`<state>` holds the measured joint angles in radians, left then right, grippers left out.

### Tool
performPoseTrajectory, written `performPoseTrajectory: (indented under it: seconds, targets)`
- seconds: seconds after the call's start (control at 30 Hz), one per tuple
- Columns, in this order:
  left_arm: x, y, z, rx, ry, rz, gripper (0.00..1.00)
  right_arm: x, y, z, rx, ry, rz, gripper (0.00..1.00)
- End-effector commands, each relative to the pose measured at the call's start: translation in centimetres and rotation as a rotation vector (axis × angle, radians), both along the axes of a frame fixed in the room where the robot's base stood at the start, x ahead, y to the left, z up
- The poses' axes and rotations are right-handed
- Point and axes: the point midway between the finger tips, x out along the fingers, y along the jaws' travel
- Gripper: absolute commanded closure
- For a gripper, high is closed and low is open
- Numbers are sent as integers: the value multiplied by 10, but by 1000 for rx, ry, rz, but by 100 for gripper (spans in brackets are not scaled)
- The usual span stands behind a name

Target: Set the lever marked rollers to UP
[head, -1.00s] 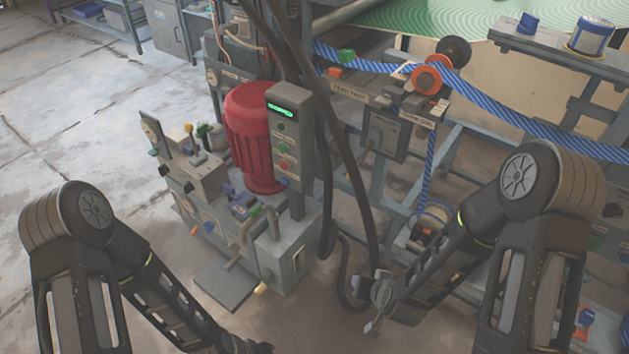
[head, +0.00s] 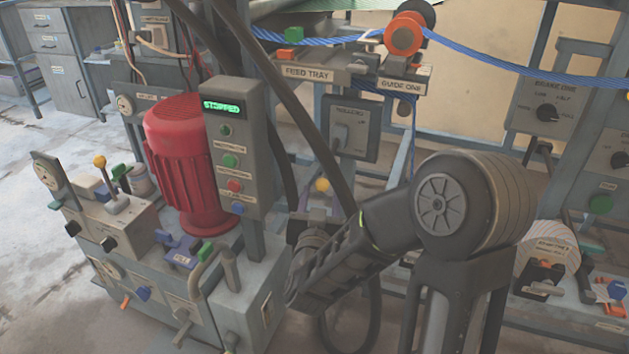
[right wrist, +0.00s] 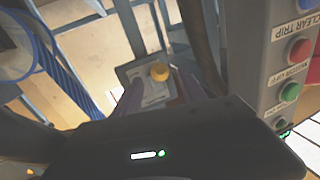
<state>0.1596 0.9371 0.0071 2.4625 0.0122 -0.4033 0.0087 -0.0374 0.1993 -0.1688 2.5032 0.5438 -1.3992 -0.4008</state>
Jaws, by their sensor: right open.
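The lever box (head: 350,128) hangs below the feed tray label, and its small plate seems to read ROLLERS. A yellow ball knob (head: 322,185) shows below its front, apparently the lever's end pointing down. The right wrist view shows the yellow knob (right wrist: 160,72) in front of a grey plate (right wrist: 150,90). My right gripper (head: 320,207) is open just at the knob. In the right wrist view, the fingers of my right gripper (right wrist: 158,90) stand either side of the knob. I cannot tell whether they touch it. My left gripper is out of view.
A control panel (head: 231,150) reading STOPPED stands left of the lever box, close beside my right gripper in the wrist view. Thick dark hoses (head: 292,95) cross before the frame.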

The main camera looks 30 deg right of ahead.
Motion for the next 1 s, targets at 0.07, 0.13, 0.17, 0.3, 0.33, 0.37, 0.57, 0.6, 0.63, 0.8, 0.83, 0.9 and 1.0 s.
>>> performPoseTrajectory:
  seconds: [0.07,0.13,0.17,0.3,0.33,0.37,0.57,0.6,0.63,0.8,0.83,0.9,1.0]
  targets:
    - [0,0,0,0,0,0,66,1,0,0,1,1,1,51]
    - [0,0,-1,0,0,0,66,2,-1,-1,0,0,1,51]
    - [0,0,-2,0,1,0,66,3,-2,-1,0,0,0,51]
    - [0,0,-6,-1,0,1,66,13,-11,-2,1,-1,-1,51]
    - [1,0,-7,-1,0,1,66,16,-14,-2,0,0,-1,51]
    - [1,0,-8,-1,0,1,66,20,-17,-3,1,1,-1,51]
    - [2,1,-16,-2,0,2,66,44,-37,-3,0,0,0,51]
    - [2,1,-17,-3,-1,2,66,48,-40,-3,1,0,0,51]
    - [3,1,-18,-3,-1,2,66,51,-43,-3,1,-1,1,51]
    - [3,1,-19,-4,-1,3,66,60,-50,-1,0,1,3,51]
    - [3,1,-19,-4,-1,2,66,60,-50,-1,0,1,3,51]
    - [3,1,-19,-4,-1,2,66,60,-50,-1,0,2,3,51]
    - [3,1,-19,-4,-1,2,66,60,-50,-1,0,2,3,51]
